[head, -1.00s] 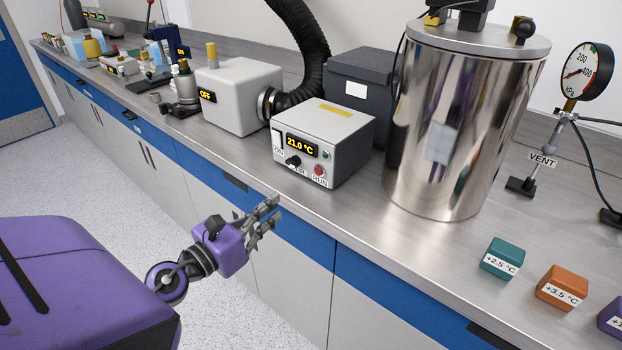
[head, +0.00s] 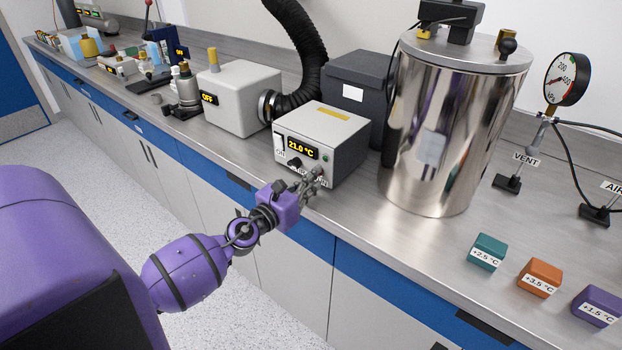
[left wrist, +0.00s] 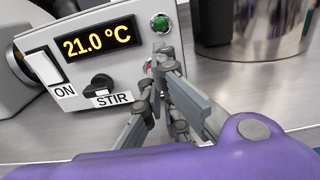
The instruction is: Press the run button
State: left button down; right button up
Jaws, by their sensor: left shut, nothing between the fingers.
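The control box (head: 345,150) is a pale grey box on the bench, with a display reading 21.0 °C. The red run button is mostly hidden behind my left fingers; only a sliver of red and white shows beside the fingertips in the left wrist view. My left gripper (head: 318,174) is shut and empty, its fingertips at the lower right of the box's front face. In the left wrist view the gripper (left wrist: 164,60) overlaps the button's place; I cannot tell whether it touches.
The panel also has an ON rocker switch (left wrist: 41,65), a black STIR knob (left wrist: 99,87) and a green lamp (left wrist: 160,23). A steel vessel (head: 455,130) stands right of the box. A teal block (head: 488,251) and an orange block (head: 540,277) lie at the front right.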

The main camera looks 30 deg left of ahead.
jog(key=shift+w+r, duration=0.15)
jog(key=shift+w, duration=0.1)
pick_arm(q)
jog(key=shift+w, duration=0.1)
